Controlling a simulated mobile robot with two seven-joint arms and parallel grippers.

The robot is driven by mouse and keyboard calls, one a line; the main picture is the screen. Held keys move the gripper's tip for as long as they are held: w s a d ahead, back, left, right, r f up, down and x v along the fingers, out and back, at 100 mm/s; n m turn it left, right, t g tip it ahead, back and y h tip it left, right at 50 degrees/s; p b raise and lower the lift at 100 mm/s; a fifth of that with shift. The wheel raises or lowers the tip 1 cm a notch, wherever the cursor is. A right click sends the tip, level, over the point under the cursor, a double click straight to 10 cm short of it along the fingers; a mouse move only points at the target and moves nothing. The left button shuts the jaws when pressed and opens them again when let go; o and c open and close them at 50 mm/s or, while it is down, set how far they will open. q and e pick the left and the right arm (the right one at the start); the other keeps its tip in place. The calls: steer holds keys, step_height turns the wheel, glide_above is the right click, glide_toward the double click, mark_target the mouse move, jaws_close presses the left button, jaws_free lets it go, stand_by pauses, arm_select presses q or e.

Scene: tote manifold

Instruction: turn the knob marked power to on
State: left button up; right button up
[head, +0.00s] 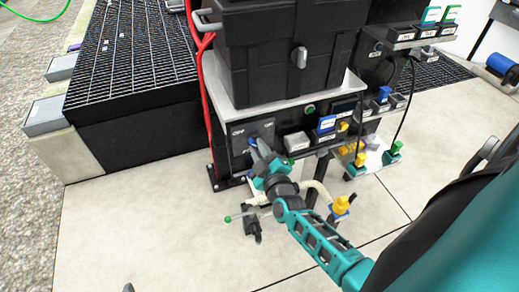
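A dark control panel (238,131) sits on the front of the machine below the light shelf. White lettering stands above the knob, too small to read surely. My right gripper (257,146) reaches up from the lower right, its fingertips at or just in front of the knob. I cannot tell whether the fingers touch it or are closed around it.
Black bins (270,60) stand on the shelf (285,93) above the panel. Red hoses (204,80) run down its left side. Blue and yellow fittings crowd the right.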

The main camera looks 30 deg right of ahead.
arm_select(q)
steer(key=shift+s+f, duration=0.15)
arm_select(e)
jaws_close()
steer(key=shift+m, duration=0.3)
arm_select(q)
steer(key=shift+a+r+p, duration=0.25)
steer(key=shift+r+p, duration=0.15)
steer(key=shift+p, duration=0.3)
arm_select(e)
steer(key=shift+a+m, duration=0.1)
steer(key=shift+m, duration=8.5)
steer(key=o, duration=0.5)
jaws_free()
